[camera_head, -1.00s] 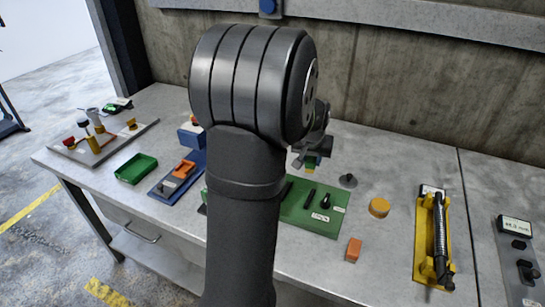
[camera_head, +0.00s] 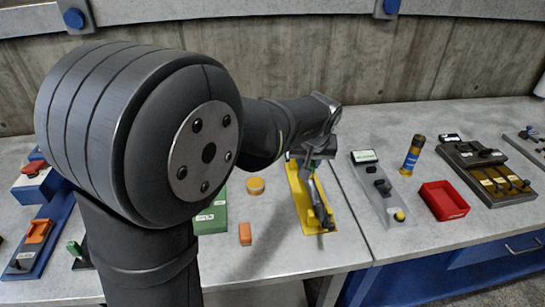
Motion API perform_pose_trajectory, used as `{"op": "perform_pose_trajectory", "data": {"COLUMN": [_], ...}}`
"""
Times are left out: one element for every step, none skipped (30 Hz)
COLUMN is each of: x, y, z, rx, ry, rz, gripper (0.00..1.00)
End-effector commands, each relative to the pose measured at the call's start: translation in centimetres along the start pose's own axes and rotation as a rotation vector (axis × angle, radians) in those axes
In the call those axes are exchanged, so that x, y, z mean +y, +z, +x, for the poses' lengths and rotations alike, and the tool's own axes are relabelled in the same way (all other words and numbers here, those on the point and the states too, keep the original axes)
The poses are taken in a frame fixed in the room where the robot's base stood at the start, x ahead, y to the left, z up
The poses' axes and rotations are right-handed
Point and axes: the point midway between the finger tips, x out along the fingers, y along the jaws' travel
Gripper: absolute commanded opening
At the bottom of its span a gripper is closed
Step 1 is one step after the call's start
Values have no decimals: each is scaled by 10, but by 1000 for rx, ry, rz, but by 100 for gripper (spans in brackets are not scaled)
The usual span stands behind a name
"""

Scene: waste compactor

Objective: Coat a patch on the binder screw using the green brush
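The binder screw (camera_head: 320,205) is a long dark rod lying along a yellow base (camera_head: 300,200) right of the picture's middle. My gripper (camera_head: 312,158) is above the far end of this base, at the end of my outstretched arm. Its fingers show small and dark and hide the far end of the screw. A small dark green part, apparently the green brush (camera_head: 318,155), shows at the fingers. Its bristles cannot be made out, nor whether they touch the screw.
An orange block (camera_head: 245,234), a round yellow-orange piece (camera_head: 255,186) and a green board (camera_head: 212,218) lie left of the yellow base. To the right are a grey panel (camera_head: 370,185), a blue-and-yellow cylinder (camera_head: 412,155) and a red tray (camera_head: 443,201). Bench space in front is clear.

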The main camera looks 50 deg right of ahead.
Motion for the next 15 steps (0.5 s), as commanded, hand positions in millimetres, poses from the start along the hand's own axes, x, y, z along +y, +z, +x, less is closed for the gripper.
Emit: {"op": "perform_pose_trajectory", "data": {"x": [12,17,22,25,28,30,32,33,33,34,33,33,33,33,33], "y": [4,6,8,9,10,11,12,12,13,14,14,15,16,17,18], "z": [-4,-6,-7,-8,-9,-10,-10,-10,-9,-8,-7,-5,-3,-1,2], "rx": [3,4,6,6,7,7,8,8,7,7,7,6,6,6,6], "ry": [5,6,9,10,11,12,12,12,12,12,11,11,11,11,11], "rz": [14,17,21,24,26,27,28,29,29,29,29,29,29,29,29], "gripper": [11,11,11,11,11,11,11,11,11,11,11,11,11,11,11]}}
